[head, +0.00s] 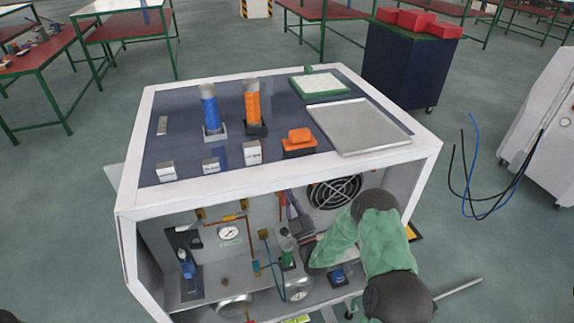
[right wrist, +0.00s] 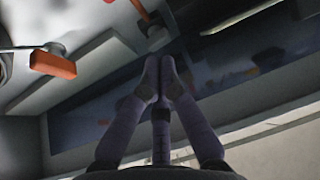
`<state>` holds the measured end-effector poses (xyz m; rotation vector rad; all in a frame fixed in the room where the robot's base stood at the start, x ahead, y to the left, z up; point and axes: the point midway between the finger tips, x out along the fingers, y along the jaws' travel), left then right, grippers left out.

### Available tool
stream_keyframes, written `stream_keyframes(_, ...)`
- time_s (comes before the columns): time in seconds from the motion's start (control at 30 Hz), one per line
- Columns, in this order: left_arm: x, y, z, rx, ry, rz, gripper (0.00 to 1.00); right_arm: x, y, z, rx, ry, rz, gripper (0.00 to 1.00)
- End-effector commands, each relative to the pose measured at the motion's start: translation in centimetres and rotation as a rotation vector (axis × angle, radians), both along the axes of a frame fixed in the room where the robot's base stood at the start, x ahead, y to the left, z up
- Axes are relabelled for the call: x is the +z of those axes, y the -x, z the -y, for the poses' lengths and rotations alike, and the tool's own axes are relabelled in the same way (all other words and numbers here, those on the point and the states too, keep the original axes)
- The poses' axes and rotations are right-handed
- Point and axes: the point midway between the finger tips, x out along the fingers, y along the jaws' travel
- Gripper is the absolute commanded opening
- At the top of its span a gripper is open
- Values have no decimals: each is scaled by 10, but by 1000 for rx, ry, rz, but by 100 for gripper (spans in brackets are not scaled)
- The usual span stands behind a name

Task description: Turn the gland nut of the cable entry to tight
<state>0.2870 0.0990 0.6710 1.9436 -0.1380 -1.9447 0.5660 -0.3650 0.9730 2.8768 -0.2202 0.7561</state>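The open-fronted generator cabinet (head: 285,183) stands in the middle of the head view. My right arm, in a green sleeve, reaches into its open front. The dark fingers of my right gripper (head: 297,213) show partly beside red and dark parts. In the right wrist view, the fingertips of my right gripper (right wrist: 159,68) are together, with nothing visible between them. My left gripper is out of view.
A pressure gauge (head: 229,232), a black fan grille (head: 334,191) and several pipes crowd the cabinet's inside. An orange-red part (right wrist: 52,65) is at the left of the wrist view. Blue and orange columns (head: 253,106) and a metal tray (head: 358,126) are on top.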

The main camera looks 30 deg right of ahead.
Motion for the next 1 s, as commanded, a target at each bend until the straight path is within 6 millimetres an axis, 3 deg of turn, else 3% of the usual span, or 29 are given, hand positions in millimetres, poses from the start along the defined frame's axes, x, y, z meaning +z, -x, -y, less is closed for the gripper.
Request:
stream_keyframes(0.13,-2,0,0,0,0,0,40,22,14,12,-28,47,117,0)
stream_keyframes(0.27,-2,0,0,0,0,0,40,31,13,14,-32,58,146,0)
stream_keyframes(0.7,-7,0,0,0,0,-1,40,73,-40,21,-31,55,144,0)
stream_keyframes(1.0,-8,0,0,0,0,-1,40,88,-59,23,-33,55,142,0)
